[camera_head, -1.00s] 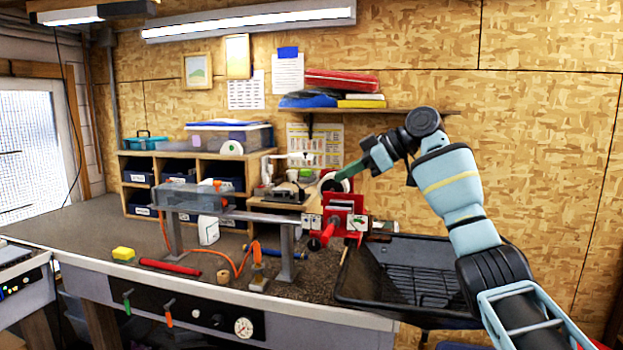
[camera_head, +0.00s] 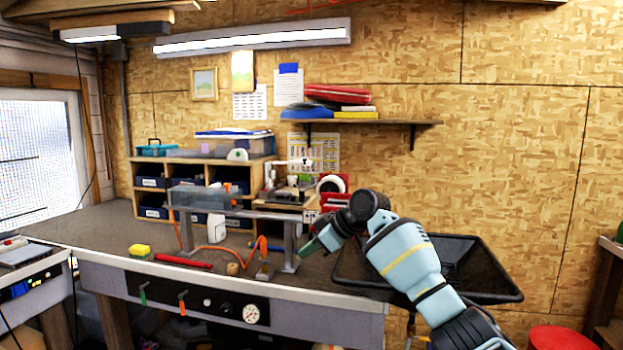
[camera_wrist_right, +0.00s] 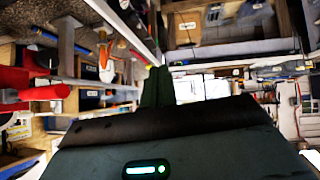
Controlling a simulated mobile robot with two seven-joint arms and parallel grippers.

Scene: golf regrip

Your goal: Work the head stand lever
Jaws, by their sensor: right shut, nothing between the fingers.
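A small stand (camera_head: 264,268) with a grey base and a wooden-toned upright stands on the bench below the long rail. I cannot tell which part is its lever; an orange-handled tool or hose end (camera_head: 270,246) shows close to its top. Two levers hang on the bench front, one green (camera_head: 143,294) and one orange (camera_head: 182,303). My right gripper (camera_head: 309,248) is shut and empty, pointing left just right of the rail's leg. Its shut fingers also show in the right wrist view (camera_wrist_right: 158,87). My left gripper is out of view.
A black tray (camera_head: 475,272) lies right of my arm. The long grey rail (camera_head: 245,213) on legs runs over the bench. A shelf (camera_head: 400,122) hangs above.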

